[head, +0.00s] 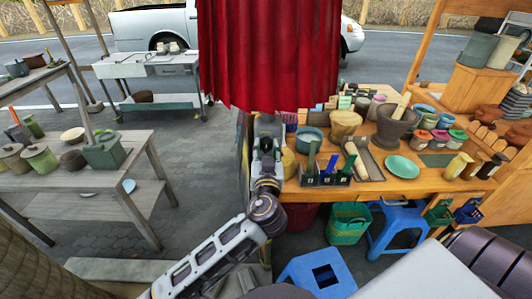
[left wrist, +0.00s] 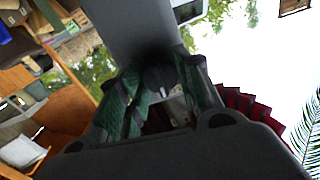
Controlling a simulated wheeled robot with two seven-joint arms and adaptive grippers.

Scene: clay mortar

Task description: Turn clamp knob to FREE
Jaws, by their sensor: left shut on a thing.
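My left gripper (head: 266,148) is at the left end of the wooden bench, just below the lower left edge of the red curtain. In the left wrist view its green-padded fingers (left wrist: 160,88) are shut on a dark rounded knob (left wrist: 159,78), which looks like the clamp knob. Any FREE marking and the knob's setting cannot be read. In the head view the gripper and a grey post hide the knob. My right gripper is not in view.
The red curtain (head: 268,50) hangs close above my left gripper. The wooden bench (head: 395,187) to the right holds jars, a mortar (head: 393,125) and a green plate (head: 402,167). Blue stools (head: 318,270) stand in front. Paved floor lies free to the left, before a grey table (head: 75,178).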

